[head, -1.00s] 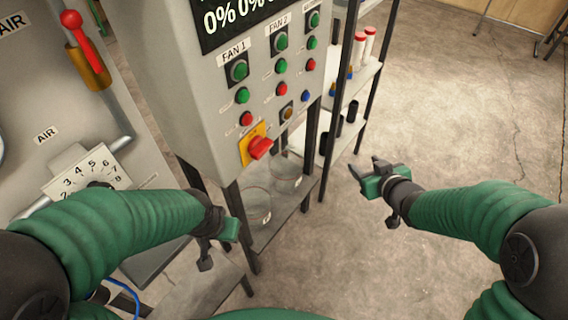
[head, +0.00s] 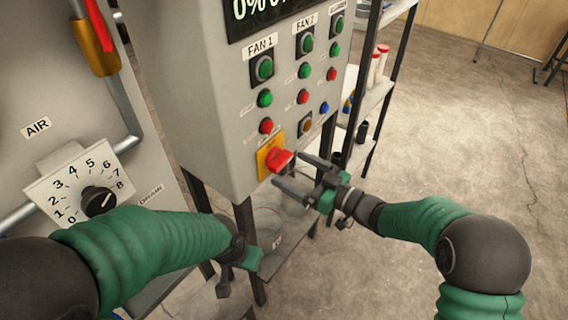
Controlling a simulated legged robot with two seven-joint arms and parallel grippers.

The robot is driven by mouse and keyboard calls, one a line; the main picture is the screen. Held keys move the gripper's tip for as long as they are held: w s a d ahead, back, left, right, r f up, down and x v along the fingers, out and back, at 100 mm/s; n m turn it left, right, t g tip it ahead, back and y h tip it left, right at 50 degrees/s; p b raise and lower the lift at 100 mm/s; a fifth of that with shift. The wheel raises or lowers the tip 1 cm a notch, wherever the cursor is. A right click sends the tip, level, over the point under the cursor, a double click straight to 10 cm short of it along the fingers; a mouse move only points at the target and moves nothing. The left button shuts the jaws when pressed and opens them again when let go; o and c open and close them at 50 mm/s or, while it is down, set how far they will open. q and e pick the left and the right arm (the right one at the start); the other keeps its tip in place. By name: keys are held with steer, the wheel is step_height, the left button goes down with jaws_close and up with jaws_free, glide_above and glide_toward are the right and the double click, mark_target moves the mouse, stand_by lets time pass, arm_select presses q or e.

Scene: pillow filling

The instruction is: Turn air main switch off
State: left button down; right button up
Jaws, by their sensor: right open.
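A red rotary switch (head: 280,160) sits on a yellow plate (head: 264,163) low on the grey control box; its label is too small to read. My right gripper (head: 289,170) is open, its two dark fingers pointing at the red switch from the right. The tips are close to the knob; I cannot tell whether they touch. My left gripper (head: 232,272) hangs low, left of the box's leg, and its jaws are not clear. At the upper left, a red lever (head: 101,35) on a brass valve (head: 95,48) sits on a pipe above an AIR label (head: 37,127).
The control box (head: 225,120) carries FAN 1 and FAN 2 buttons and a display. A numbered dial (head: 97,201) is on the left panel. A shelf rack (head: 376,97) with bottles stands behind my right gripper. The floor at right is clear.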

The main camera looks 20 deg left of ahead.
mark_target(286, 164)
steer(key=x, duration=0.3)
steer(key=shift+w, duration=0.2)
steer(key=shift+d+r, duration=0.1)
steer(key=shift+d, duration=0.35)
steer(key=shift+a, duration=0.55)
steer(key=c, duration=0.7)
steer(key=shift+d, duration=0.1)
steer(key=c, duration=0.7)
